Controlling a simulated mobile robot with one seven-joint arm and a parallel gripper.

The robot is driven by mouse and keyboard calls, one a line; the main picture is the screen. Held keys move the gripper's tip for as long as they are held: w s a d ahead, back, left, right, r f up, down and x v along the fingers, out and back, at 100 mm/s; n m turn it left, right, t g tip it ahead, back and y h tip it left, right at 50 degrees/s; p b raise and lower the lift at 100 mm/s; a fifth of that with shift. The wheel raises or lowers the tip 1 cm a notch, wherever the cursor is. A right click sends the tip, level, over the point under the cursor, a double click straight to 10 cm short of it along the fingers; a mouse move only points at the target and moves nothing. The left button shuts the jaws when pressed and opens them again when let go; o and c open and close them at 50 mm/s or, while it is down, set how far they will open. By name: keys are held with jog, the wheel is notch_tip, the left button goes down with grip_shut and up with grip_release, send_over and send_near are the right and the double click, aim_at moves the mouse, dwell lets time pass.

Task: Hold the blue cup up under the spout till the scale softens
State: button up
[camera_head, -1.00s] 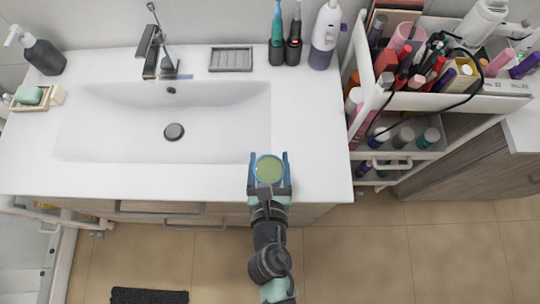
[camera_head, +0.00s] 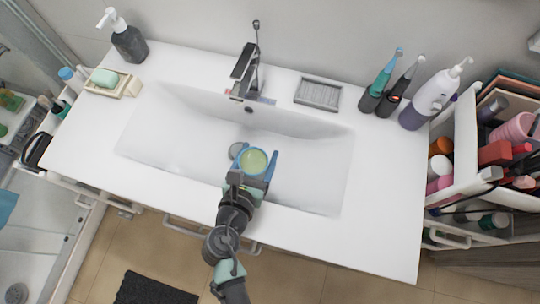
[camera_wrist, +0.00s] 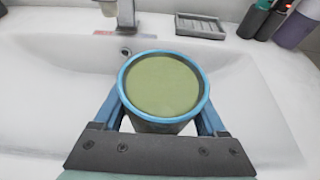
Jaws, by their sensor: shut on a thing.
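The blue cup (camera_wrist: 161,84) is filled with a greenish-yellow liquid and sits upright between the fingers of my gripper (camera_wrist: 161,120) in the wrist view. In the head view the cup (camera_head: 254,161) and my gripper (camera_head: 254,168) are over the sink basin, right of the drain. The gripper is shut on the cup's sides. The spout is on the dark faucet (camera_head: 244,68) at the back of the basin. The cup is in front of it, apart from it. The faucet base (camera_wrist: 126,14) shows above the cup in the wrist view.
The white basin (camera_head: 305,180) surrounds the cup. A grey soap tray (camera_head: 318,94) lies right of the faucet. Two toothbrushes (camera_head: 380,82) and a white-purple bottle (camera_head: 434,98) stand farther right. A dark pump bottle (camera_head: 128,43) and green soap (camera_head: 105,77) are at left.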

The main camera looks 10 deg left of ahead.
jog(key=shift+w+a+f+b, duration=0.7)
jog(key=shift+w+a+b, duration=0.5)
jog(key=shift+w, duration=1.15)
jog(key=shift+w+a+f+b, duration=0.65)
jog(key=shift+w+a+b, duration=0.55)
jog(key=shift+w, duration=1.2)
jog(key=shift+w+a+f+b, duration=0.7)
jog(key=shift+w+a+b, duration=0.5)
jog(key=shift+w, duration=1.15)
jog(key=shift+a, duration=0.2)
jog(key=shift+w+r+p, duration=0.1)
jog(key=shift+r+p, duration=1.25)
jog(key=shift+p, duration=0.25)
